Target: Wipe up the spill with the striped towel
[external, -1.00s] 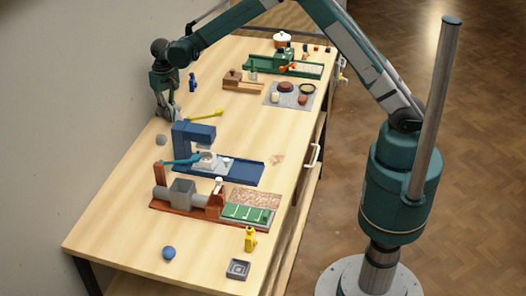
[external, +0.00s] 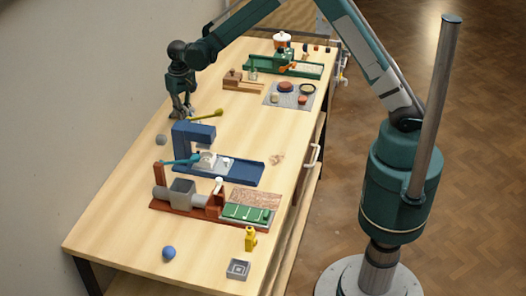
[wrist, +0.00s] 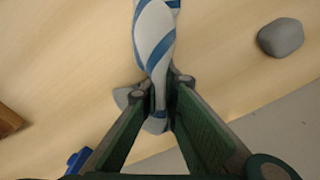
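The striped towel (wrist: 154,35), white with blue stripes, shows in the wrist view as a twisted roll running from the top edge down to my fingertips. My gripper (wrist: 162,92) has its two fingers close together on the towel's narrow near end. In the external view my gripper (external: 180,113) is low over the far left part of the table, and I cannot make out the towel there. A light brown stain (external: 277,159), possibly the spill, lies on the table near its right edge, well away from my gripper.
A grey stone (external: 161,140) lies near my gripper, and also shows in the wrist view (wrist: 281,37). A yellow-handled tool (external: 207,115) is just right of it. A blue press (external: 232,172) and a red-brown machine (external: 180,203) stand nearer. The front left tabletop is mostly clear.

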